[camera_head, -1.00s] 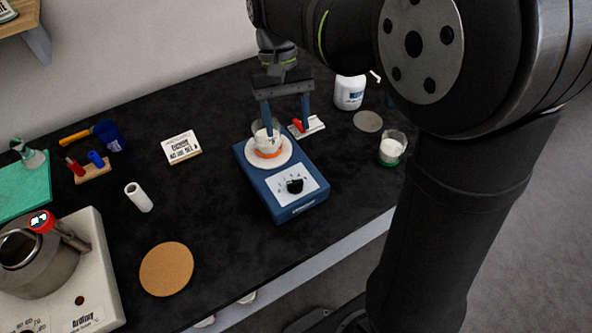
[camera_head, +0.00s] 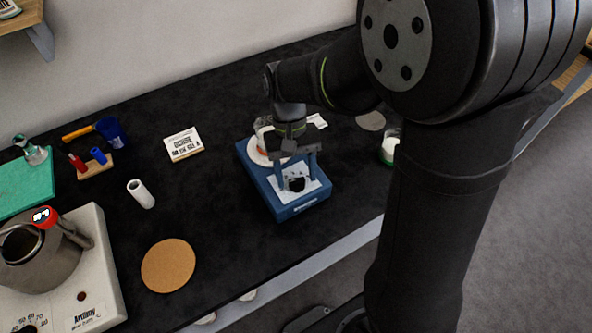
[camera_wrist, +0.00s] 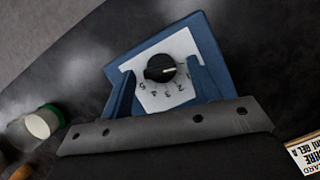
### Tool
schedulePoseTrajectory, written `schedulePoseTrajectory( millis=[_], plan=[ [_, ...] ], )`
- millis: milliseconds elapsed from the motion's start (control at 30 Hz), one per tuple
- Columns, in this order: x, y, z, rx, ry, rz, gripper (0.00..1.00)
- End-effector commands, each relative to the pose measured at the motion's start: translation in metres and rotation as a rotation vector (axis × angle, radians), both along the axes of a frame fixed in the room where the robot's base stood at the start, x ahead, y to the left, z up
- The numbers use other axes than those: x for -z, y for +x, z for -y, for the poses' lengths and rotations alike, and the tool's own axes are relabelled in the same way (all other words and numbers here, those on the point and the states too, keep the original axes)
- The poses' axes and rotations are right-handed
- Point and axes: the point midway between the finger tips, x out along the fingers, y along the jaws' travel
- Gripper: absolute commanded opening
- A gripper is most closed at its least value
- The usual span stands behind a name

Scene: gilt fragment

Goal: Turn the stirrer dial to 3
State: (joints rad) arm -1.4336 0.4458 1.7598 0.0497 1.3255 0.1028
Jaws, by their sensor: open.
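The blue stirrer (camera_head: 256,178) stands on the dark bench, with its black dial (camera_head: 296,184) on a white scale plate at the front. In the wrist view the dial (camera_wrist: 160,68) has a white mark pointing right, toward the low-number end of the scale; the exact number is unclear. The 3 is printed below the knob there. My gripper (camera_head: 297,181) is open and points down over the dial, one finger on either side. In the wrist view a gap shows between the fingers (camera_wrist: 161,69) and the knob. Whether they are down at knob height is unclear.
A beaker (camera_head: 262,126) stands on the stirrer's round plate, partly hidden behind my gripper. A green-based beaker (camera_head: 390,147) is to the right. A label card (camera_head: 183,144), a white tube (camera_head: 141,193) and a cork mat (camera_head: 168,266) lie left.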

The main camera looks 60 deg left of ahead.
Motion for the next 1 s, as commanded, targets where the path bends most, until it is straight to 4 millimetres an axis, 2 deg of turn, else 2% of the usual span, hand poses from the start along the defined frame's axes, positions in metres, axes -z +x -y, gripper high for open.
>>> schedulePoseTrajectory(
  millis=[67,200,300,667,1000],
  plan=[
    [-0.0001,0.0,0.0,0.0,0.0,0.0,0.54],
    [-0.0002,0.0,-0.0001,0.0,0.0,0.0,0.27],
    [-0.0003,0.0,-0.0001,0.0,0.0,0.0,0.12],
    [-0.0004,0.0009,0.0001,0.059,0.0,0.001,0.12],
    [-0.0004,0.0031,0.0016,0.311,-0.001,-0.001,0.12]
  ],
)
